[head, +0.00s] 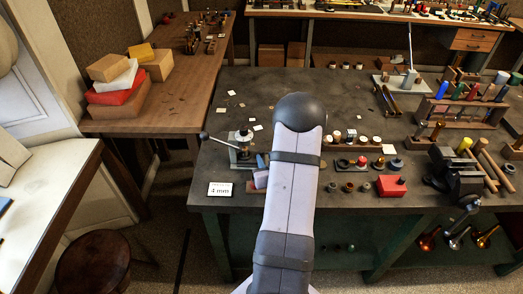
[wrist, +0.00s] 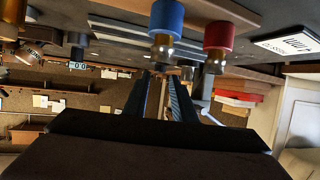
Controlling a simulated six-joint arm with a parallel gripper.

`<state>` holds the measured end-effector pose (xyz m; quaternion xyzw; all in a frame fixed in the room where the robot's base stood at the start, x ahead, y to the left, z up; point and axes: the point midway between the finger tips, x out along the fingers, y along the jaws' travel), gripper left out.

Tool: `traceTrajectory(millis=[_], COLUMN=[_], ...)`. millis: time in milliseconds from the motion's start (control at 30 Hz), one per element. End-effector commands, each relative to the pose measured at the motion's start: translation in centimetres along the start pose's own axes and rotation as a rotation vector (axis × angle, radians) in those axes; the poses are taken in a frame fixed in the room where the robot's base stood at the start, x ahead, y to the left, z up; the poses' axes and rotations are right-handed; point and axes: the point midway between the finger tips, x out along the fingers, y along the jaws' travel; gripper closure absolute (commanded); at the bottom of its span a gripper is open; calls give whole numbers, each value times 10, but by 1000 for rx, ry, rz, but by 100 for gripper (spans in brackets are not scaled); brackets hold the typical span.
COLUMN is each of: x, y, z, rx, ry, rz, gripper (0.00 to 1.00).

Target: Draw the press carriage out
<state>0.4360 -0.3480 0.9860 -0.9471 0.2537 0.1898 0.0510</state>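The small grey bench press (head: 242,150) stands near the left front of the bench, with a long lever ending in a dark knob to its left. Its carriage cannot be told apart clearly, as my arm is close in front on the right. A white card (head: 220,189) reading 4 mm lies before it; it also shows in the wrist view (wrist: 292,42). In the wrist view my gripper (wrist: 163,80) has its two dark fingers apart, with a gap between them and nothing clearly held. My gripper is hidden behind my arm in the head view.
In the wrist view, a blue-capped piece (wrist: 166,17) and a red-capped piece (wrist: 218,36) with brass collars are close to the fingers. A red block (head: 391,186), small rings and a dark vise (head: 457,175) are to the right. The bench behind the press is mostly clear.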

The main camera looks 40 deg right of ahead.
Motion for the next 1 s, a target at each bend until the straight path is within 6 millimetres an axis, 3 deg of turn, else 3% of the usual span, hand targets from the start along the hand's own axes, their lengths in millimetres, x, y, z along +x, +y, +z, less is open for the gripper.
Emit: traceTrajectory(millis=[267,700,1000], x=[6,52,71], y=[1,0,0], z=[-1,-2,-2], rx=[1,0,0], ry=[4,3,3], rz=[0,0,0], gripper=[76,76,76])
